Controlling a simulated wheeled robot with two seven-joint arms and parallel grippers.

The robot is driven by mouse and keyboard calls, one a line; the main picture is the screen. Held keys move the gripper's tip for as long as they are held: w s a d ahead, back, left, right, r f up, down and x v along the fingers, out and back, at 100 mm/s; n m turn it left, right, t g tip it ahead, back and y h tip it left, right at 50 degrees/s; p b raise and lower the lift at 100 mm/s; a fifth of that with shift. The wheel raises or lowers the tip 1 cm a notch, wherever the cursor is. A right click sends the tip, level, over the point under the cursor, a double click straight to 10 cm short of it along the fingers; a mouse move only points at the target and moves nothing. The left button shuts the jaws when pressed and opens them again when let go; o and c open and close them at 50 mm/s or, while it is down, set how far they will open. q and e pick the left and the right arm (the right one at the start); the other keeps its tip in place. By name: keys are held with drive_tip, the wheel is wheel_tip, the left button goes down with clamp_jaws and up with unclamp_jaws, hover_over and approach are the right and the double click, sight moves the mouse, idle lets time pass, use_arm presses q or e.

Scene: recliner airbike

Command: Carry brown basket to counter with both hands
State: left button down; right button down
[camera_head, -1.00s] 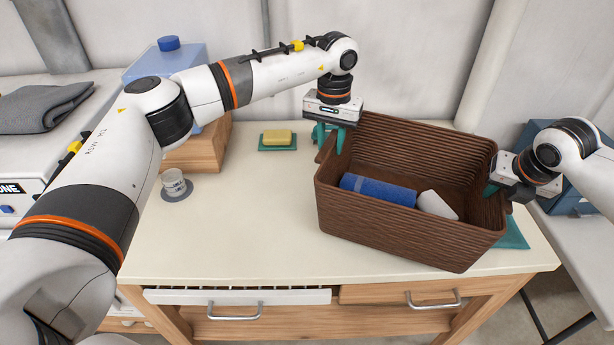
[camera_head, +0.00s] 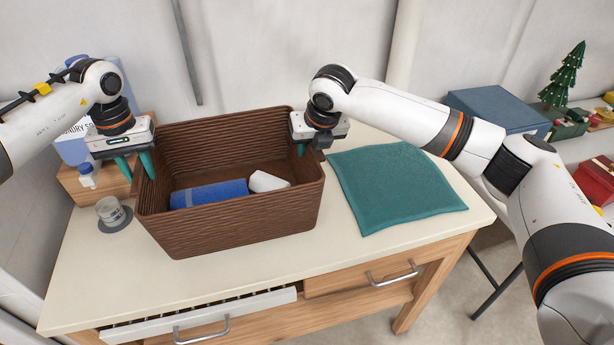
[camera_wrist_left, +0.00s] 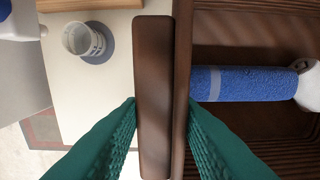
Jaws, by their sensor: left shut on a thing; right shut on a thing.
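The brown basket (camera_head: 240,228) is at the cream counter (camera_head: 390,258), toward its left and middle. I cannot tell whether its bottom touches the top. A rolled blue towel (camera_head: 208,194) and a white item (camera_head: 268,181) lie inside it. My left gripper (camera_head: 136,168) is shut on the basket's left side; in the left wrist view its green fingers (camera_wrist_left: 160,125) straddle the brown handle and wall (camera_wrist_left: 153,80). My right gripper (camera_head: 302,150) is shut on the basket's right rim, its fingertips partly hidden by the wall.
A teal cloth (camera_head: 395,186) lies flat right of the basket. A cup on a grey coaster (camera_head: 112,213) stands close to its left. A wooden box (camera_head: 98,182) with a small bottle (camera_head: 87,176) is behind the cup. A drawer (camera_head: 200,318) stands slightly open below.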

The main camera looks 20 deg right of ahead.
use_arm(q)
drive_tip(key=shift+f, duration=0.2)
use_arm(e)
drive_tip(key=shift+f, duration=0.1)
